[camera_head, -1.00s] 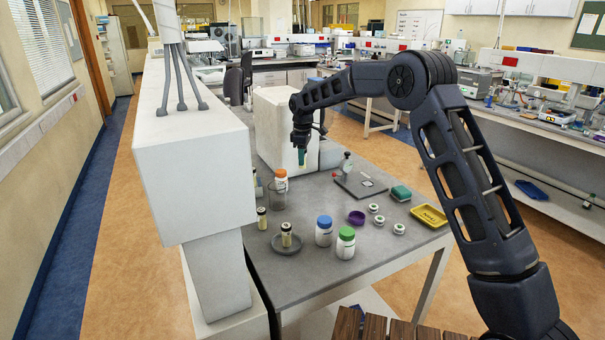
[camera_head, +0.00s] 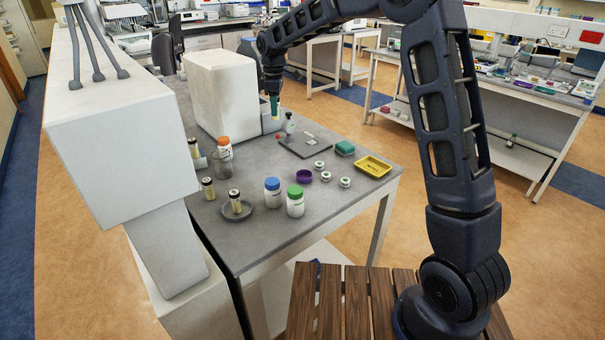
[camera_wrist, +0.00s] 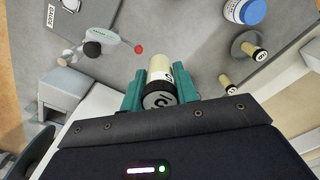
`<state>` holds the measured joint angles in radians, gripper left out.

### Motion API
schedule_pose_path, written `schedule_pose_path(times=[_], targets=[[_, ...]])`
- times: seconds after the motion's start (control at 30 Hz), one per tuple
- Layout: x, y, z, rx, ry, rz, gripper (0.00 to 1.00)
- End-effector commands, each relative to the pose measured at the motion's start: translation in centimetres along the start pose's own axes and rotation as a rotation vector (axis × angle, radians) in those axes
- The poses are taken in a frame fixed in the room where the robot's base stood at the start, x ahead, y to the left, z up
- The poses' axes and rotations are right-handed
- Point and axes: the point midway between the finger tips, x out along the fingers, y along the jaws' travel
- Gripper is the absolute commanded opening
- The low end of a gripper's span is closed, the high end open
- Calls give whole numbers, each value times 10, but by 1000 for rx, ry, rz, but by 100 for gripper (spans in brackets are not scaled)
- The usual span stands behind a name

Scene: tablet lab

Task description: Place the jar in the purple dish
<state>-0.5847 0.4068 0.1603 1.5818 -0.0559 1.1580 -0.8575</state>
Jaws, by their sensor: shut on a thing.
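My gripper (camera_head: 274,97) is raised above the back of the grey bench, beside the white box. In the wrist view its teal fingers (camera_wrist: 158,88) are shut on a jar (camera_wrist: 160,68) with a pale body, cream label and black marked cap. The jar's pale end (camera_head: 275,117) shows below the fingers in the head view. The purple dish (camera_head: 304,176) is small and round, looks empty, and stands near the bench's middle, well in front of my gripper. The dish is not visible in the wrist view.
A similar jar (camera_head: 235,201) stands on a grey dish (camera_head: 246,214).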

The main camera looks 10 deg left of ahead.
Motion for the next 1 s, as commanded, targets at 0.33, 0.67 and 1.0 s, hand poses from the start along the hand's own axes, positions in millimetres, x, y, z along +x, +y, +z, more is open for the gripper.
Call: schedule_pose_path(times=[0.33,0.67,1.0], targets=[[3,-49,84,33,-5,4,7],[20,-65,105,40,-10,3,7],[92,-65,106,40,-11,2,7]])
